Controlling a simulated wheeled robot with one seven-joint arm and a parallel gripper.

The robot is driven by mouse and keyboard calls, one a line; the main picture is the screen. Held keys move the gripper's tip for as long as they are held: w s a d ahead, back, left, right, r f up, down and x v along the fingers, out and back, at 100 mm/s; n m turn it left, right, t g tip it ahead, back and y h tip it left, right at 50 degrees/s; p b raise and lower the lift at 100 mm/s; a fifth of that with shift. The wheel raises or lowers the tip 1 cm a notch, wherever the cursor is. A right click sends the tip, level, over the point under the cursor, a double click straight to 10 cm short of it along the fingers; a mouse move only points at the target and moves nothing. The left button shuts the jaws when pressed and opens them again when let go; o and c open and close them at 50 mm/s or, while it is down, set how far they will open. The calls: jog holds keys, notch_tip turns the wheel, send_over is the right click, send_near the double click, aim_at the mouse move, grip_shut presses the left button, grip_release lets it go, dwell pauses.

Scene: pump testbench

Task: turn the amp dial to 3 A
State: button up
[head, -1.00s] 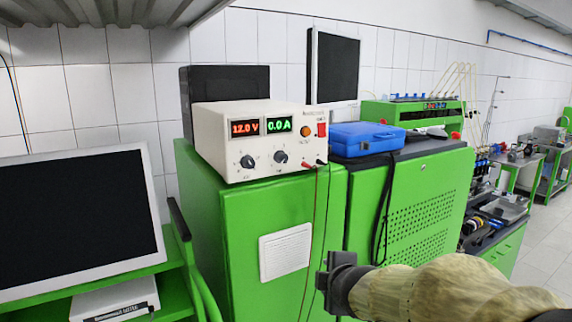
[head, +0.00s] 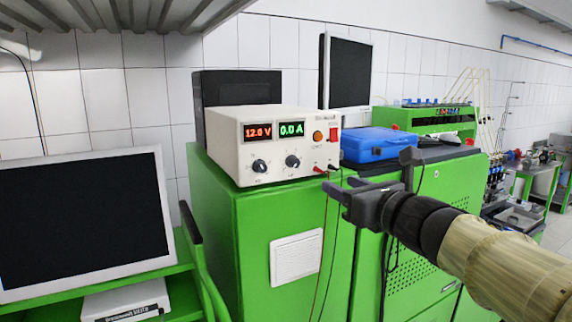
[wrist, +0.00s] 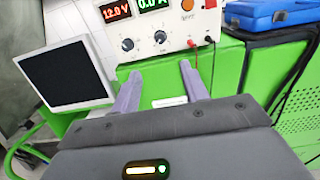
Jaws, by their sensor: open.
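The power supply (head: 238,160) is a cream box on top of a green cabinet. Its red display (head: 258,132) reads 12.0 V and its green display (head: 291,129) reads 0.0 A. The amp dial (head: 292,161) is the dark right-hand knob under the green display; it also shows in the wrist view (wrist: 160,37). The left knob (head: 259,166) sits below the red display. My gripper (head: 368,172) is open and empty, in front of and to the right of the supply, apart from the dials. In the wrist view its fingers (wrist: 158,82) point toward the supply front, below the knobs.
Red and black leads (head: 325,225) hang from the supply's lower right front. A blue case (head: 378,144) lies to the right on the cabinet. A monitor (head: 85,225) stands at the left. The space before the supply's front is otherwise clear.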

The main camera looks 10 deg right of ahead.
aim_at(296, 162)
jog(key=shift+w, duration=0.15)
jog(key=p+x, duration=0.7)
jog(key=x, duration=1)
jog(key=shift+w+f, duration=0.1)
jog(key=c, duration=0.9)
